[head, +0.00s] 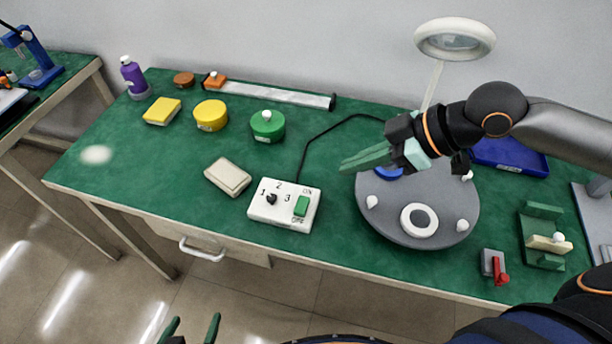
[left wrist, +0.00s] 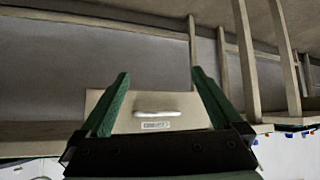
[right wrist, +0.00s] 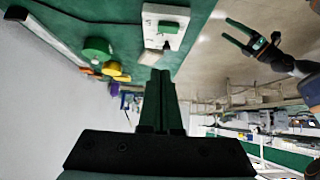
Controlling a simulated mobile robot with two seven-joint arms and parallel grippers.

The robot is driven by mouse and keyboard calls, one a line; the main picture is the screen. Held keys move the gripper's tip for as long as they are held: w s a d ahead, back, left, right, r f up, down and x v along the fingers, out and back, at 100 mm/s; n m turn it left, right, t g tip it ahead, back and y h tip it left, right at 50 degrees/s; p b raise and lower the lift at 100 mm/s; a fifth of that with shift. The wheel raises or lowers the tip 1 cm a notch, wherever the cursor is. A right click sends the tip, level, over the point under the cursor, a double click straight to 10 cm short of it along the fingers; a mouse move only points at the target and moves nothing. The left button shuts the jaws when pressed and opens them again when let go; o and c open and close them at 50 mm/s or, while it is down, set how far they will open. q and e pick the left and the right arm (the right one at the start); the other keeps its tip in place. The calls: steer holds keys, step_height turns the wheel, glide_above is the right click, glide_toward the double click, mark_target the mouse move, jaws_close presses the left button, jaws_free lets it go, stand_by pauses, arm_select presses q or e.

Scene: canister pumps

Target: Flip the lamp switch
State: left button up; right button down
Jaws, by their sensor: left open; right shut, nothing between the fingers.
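A white switch box (head: 285,205) lies on the green bench near its front edge. It has a green rocker switch (head: 301,206) marked ON at the top, and a black knob (head: 271,199) with numbers. The box also shows in the right wrist view (right wrist: 151,42), beyond my fingertips. A white ring lamp (head: 455,40) stands at the back. My right gripper (head: 343,166) is shut and empty, above the bench, right of and behind the box, not touching it. My left gripper (head: 193,325) is open and empty, low in front of the bench; its wrist view shows the drawer handle (left wrist: 157,114).
A grey round turntable (head: 440,190) with white pegs is below my right gripper. A beige block (head: 228,177) lies left of the box. A black cable (head: 318,137) runs back from the box. A red-handled clamp (head: 497,266) is at the front right. Bench left of the block is mostly clear.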

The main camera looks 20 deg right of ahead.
steer(key=b, duration=0.1)
glide_above(302, 206)
steer(key=d, duration=0.2)
steer(key=f, duration=0.6)
steer(key=shift+d+f, duration=0.2)
steer(key=shift+f, duration=0.1)
step_height(302, 206, down, 4)
steer(key=shift+w+a+r+b, duration=0.1)
steer(key=shift+r+b, duration=0.1)
steer(key=shift+b, duration=0.15)
steer(key=shift+f, duration=0.4)
arm_select(q)
steer(key=shift+s+d+f, duration=0.1)
steer(key=shift+d+f, duration=0.3)
steer(key=shift+f, duration=0.3)
